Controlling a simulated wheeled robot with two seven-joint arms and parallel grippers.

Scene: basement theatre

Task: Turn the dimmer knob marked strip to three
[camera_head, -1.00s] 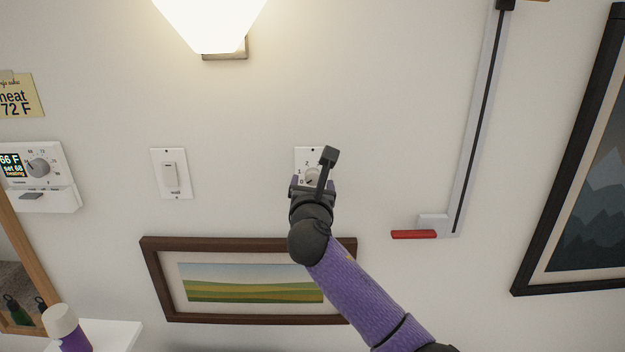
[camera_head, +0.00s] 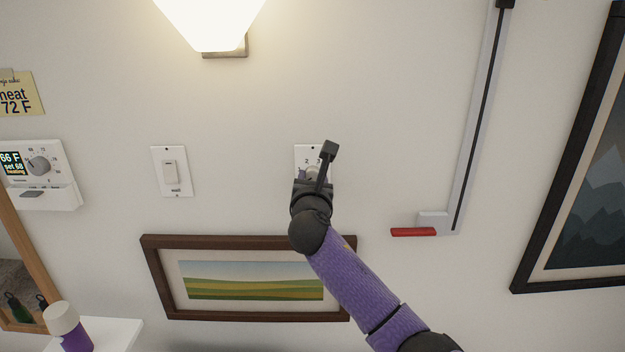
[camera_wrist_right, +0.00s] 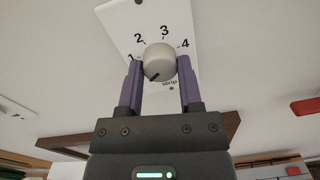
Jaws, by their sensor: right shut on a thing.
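The dimmer plate (camera_head: 302,153) is white and fixed to the wall, partly hidden behind my right gripper in the head view. In the right wrist view its knob (camera_wrist_right: 159,60) is round and pale, with the numbers 1 to 4 around it and the word strip (camera_wrist_right: 169,84) below. The knob's dark pointer mark faces lower left, below the 1. My right gripper (camera_wrist_right: 158,72) has its purple fingers on both sides of the knob and is shut on it. It also shows in the head view (camera_head: 314,175). My left gripper is not in view.
A framed landscape (camera_head: 250,278) hangs below. A grey track with a red handle (camera_head: 413,232) is to the right. A lit lamp (camera_head: 211,22) is above.

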